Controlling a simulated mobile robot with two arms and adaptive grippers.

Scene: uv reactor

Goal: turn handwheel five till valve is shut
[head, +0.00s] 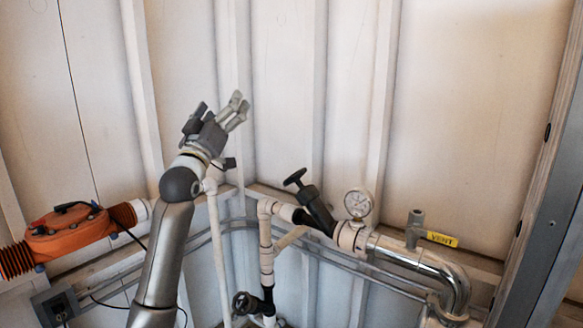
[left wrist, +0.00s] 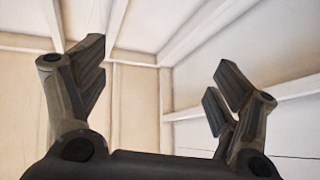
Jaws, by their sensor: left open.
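Two black handwheels show in the head view. The upper handwheel (head: 295,178) sits on an angled black valve in the white pipe, right of centre. The lower handwheel (head: 243,303) is on the vertical pipe near the bottom edge. I see no number on either, so I cannot tell which is five. My left gripper (head: 222,108) is raised in front of the wall, above and left of both handwheels and apart from them. It is open and empty; the left wrist view shows its spread fingers (left wrist: 158,85) against wall and ceiling beams. My right gripper is out of view.
A pressure gauge (head: 359,203) and a vent pipe with a yellow VENT tag (head: 442,239) stand right of the upper handwheel. A chrome bent pipe (head: 455,283) is at lower right. An orange unit (head: 70,236) is at left. The wall above is clear.

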